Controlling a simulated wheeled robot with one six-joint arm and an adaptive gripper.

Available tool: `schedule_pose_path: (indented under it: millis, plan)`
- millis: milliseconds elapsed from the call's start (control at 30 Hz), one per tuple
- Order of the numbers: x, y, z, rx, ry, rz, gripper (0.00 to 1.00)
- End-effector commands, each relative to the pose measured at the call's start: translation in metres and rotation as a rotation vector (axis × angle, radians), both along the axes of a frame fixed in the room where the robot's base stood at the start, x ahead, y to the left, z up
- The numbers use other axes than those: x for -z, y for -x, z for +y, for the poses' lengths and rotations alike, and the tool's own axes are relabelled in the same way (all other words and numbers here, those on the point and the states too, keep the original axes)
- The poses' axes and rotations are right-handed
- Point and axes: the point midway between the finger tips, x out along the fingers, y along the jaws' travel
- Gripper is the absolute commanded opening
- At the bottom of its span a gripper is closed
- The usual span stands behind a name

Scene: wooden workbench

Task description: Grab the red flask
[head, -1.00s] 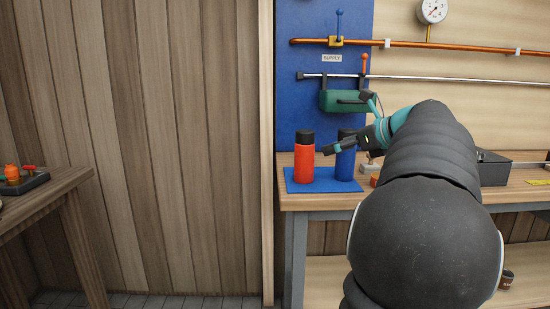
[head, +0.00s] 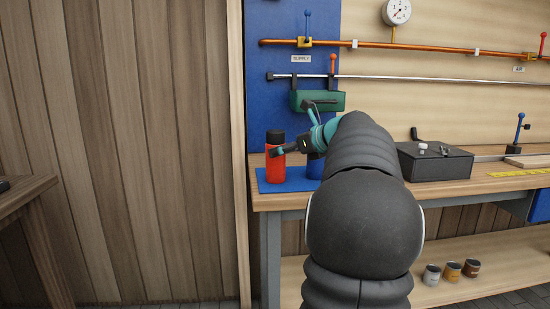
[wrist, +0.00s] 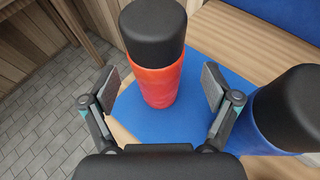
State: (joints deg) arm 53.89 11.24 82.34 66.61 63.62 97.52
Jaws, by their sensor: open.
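The red flask (head: 275,168) with a black cap stands upright on a blue mat (head: 264,187) at the workbench's left end. In the wrist view the red flask (wrist: 158,82) stands just ahead, roughly centred between the fingers. My gripper (wrist: 157,88) is open, with one finger on each side of the flask and visible gaps to it. In the head view my gripper (head: 283,150) reaches in from the right and partly covers the flask. A blue flask (wrist: 280,110) with a black cap stands close to the right finger; in the head view it (head: 315,168) is mostly hidden behind my arm.
A green case (head: 322,101) hangs from a rail above the mat. A dark box (head: 436,162) sits on the bench (head: 490,184) to the right. Several small cans stand on the lower shelf. Another wooden table (head: 25,195) stands at the left.

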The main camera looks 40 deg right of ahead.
Motion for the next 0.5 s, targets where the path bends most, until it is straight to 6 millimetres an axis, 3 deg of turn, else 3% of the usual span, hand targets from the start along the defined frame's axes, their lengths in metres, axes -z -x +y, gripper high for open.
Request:
schedule_pose_path:
  millis: [200, 467, 500]
  plan:
    - [0.011, -0.029, 0.008, -0.002, 0.0, 0.0, 0.88]
    - [0.012, -0.033, 0.008, 0.0, 0.001, 0.0, 0.88]
    - [0.012, -0.033, 0.008, 0.0, 0.001, 0.0, 0.82]
